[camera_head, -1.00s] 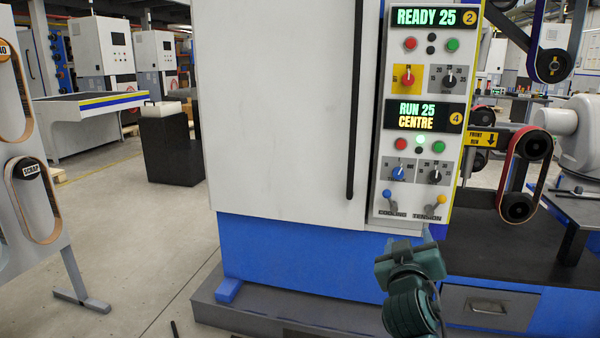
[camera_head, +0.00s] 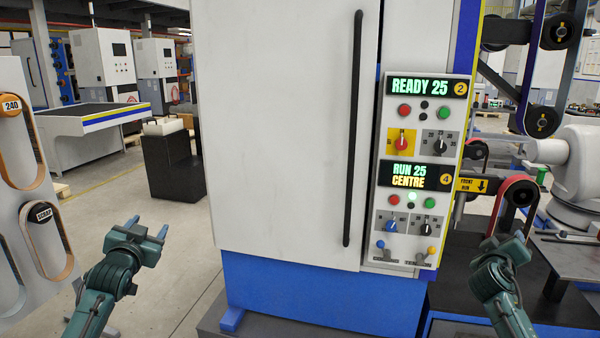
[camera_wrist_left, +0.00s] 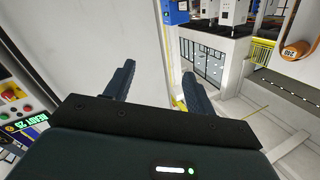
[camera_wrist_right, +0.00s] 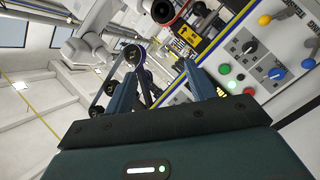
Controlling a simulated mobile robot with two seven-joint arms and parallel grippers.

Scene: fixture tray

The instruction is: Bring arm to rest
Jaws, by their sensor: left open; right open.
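My left gripper (camera_head: 147,227) is at the lower left of the head view, open and empty, over the floor in front of the machine. In the left wrist view its two fingers (camera_wrist_left: 158,73) stand apart with nothing between them. My right gripper (camera_head: 505,241) is at the lower right, in front of the belt unit and right of the control panel (camera_head: 412,200). In the right wrist view its fingers (camera_wrist_right: 161,74) are apart, with no held thing between them. Neither gripper visibly holds or touches anything in the head view.
The white and blue machine cabinet (camera_head: 285,130) fills the middle. Its panel shows READY 25 and RUN 25 CENTRE. A rack with belts (camera_head: 28,180) stands at the left. A red belt on rollers (camera_head: 518,196) is at the right. Open floor (camera_head: 190,260) lies between rack and cabinet.

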